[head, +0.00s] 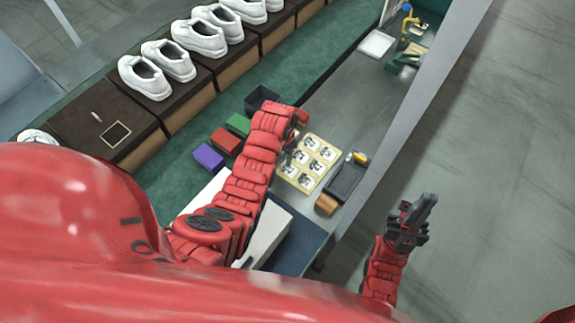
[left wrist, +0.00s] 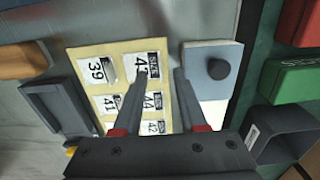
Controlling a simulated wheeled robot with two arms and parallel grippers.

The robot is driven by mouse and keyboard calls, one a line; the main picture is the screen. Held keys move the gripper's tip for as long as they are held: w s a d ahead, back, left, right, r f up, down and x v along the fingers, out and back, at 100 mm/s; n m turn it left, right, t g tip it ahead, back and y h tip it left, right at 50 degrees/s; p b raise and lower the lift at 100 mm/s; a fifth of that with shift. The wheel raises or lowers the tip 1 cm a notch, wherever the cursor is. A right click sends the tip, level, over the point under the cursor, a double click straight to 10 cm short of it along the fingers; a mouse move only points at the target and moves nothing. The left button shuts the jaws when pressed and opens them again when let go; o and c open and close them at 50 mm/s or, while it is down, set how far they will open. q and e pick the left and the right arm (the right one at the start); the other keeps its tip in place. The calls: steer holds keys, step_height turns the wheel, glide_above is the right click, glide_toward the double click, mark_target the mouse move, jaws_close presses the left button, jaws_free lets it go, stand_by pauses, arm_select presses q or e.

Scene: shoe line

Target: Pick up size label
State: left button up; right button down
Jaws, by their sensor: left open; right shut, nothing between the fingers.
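The size labels are white squares with black numbers on a yellow sheet (head: 316,149). My left gripper (left wrist: 161,72) is open and empty at the sheet's right side. One finger overlaps the upper right label (left wrist: 143,64); the other appears past the sheet's right edge. Its height above the sheet is unclear. My right gripper (head: 416,213) is shut, away from the bench.
A pale block with a black knob (left wrist: 218,69) lies close to my left gripper. Purple (head: 208,157), red (head: 226,140) and green (head: 238,124) boxes and a black bin (head: 261,98) stand left.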

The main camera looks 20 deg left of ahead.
arm_select(q)
steer(key=shift+f, duration=1.15)
jaws_close()
